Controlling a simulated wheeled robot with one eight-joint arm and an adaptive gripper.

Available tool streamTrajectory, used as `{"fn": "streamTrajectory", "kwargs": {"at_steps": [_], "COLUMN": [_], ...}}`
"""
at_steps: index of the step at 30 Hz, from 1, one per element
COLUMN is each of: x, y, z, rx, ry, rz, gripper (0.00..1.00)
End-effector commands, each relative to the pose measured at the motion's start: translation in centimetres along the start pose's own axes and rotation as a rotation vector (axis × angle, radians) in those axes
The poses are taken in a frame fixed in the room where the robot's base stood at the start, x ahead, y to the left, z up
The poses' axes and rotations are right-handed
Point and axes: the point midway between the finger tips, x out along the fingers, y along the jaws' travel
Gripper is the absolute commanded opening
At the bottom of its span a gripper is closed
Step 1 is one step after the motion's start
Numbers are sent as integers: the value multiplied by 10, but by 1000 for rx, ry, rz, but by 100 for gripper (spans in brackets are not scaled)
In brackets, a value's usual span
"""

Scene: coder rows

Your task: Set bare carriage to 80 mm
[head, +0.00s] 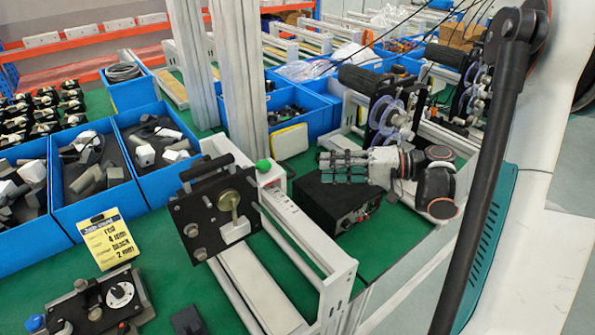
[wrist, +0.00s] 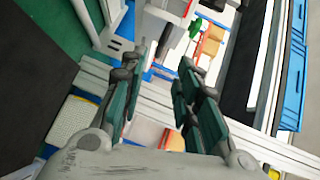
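A black carriage plate (head: 212,212) without spools sits on a white rail frame (head: 338,268) at the front centre of the head view. A scale strip (head: 283,208) runs along the frame, too small to read. A green knob (head: 263,165) stands at its far end. My gripper (head: 324,166) points left, to the right of the carriage and apart from it, over a black box. In the wrist view my gripper (wrist: 163,62) has its fingers apart with nothing held.
The black box (head: 335,200) has small knobs on its front. A second carriage with purple discs (head: 386,113) stands behind my gripper. Blue bins (head: 98,195) of parts are at left. A yellow job card (head: 110,240) and a dial fixture (head: 95,305) are at front left on green mat.

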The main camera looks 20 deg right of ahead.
Motion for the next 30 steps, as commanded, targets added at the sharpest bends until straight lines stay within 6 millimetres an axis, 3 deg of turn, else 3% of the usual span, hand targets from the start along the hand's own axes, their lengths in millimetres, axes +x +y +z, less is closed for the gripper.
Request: {"fn": "streamTrajectory", "kwargs": {"at_steps": [6, 12, 18, 26, 27, 30], "x": [45, 73, 85, 87, 87, 86], "y": [1, 1, 0, 0, 0, 0], "z": [1, 0, 0, 0, 0, 0], "rx": [-1, -1, -1, 0, -1, -1], "ry": [-3, -1, 1, 1, 1, 1], "rz": [0, 0, 1, 1, 1, 1], "gripper": [30, 30, 30, 30, 28, 5]}}
